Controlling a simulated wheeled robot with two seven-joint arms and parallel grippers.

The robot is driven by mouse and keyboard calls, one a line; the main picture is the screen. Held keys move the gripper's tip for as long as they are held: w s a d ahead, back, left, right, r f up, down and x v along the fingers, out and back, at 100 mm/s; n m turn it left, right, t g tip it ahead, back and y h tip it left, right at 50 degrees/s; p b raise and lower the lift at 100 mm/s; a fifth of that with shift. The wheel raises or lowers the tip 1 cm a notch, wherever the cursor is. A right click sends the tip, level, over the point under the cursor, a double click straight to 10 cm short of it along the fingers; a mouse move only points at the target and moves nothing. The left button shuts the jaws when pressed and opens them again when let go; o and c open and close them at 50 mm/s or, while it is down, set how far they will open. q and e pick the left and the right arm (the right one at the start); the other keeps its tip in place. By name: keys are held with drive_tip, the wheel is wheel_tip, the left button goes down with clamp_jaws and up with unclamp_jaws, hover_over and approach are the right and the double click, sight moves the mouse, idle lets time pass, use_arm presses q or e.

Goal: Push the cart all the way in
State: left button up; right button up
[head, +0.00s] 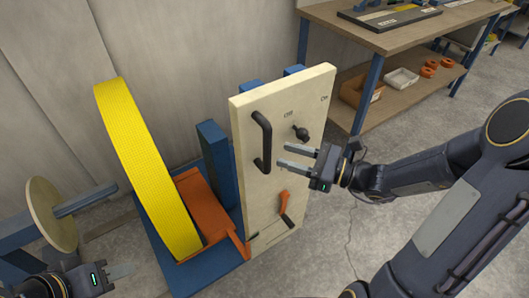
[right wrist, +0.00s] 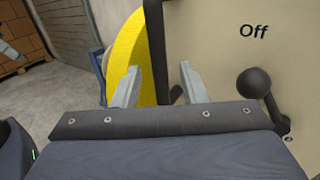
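The cart seems to be the blue base (head: 208,278) with an orange cradle (head: 200,198), holding a large yellow tape roll (head: 150,168) upright. A cream front panel (head: 265,205) stands at its right, with a black vertical handle (head: 265,140). My right gripper (head: 280,155) is open in front of the panel, fingers pointing at the handle. In the right wrist view the dark handle (right wrist: 155,45) shows between the two spread fingers (right wrist: 158,88); I cannot tell if they touch it. My left gripper (head: 118,274) is at the lower left, partly cut off, away from the cart.
The panel also carries a black knob (head: 301,132) between "Off" and "On" and an orange lever (head: 283,203). A wooden disc on a spindle (head: 50,215) is at the left. A workbench (head: 400,35) stands behind right. Floor right of the panel is mostly clear.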

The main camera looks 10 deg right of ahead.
sight(268, 150)
drive_tip(key=x, duration=0.6)
drive_tip(key=shift+a, duration=0.15)
drive_tip(key=shift+c, duration=0.3)
clamp_jaws()
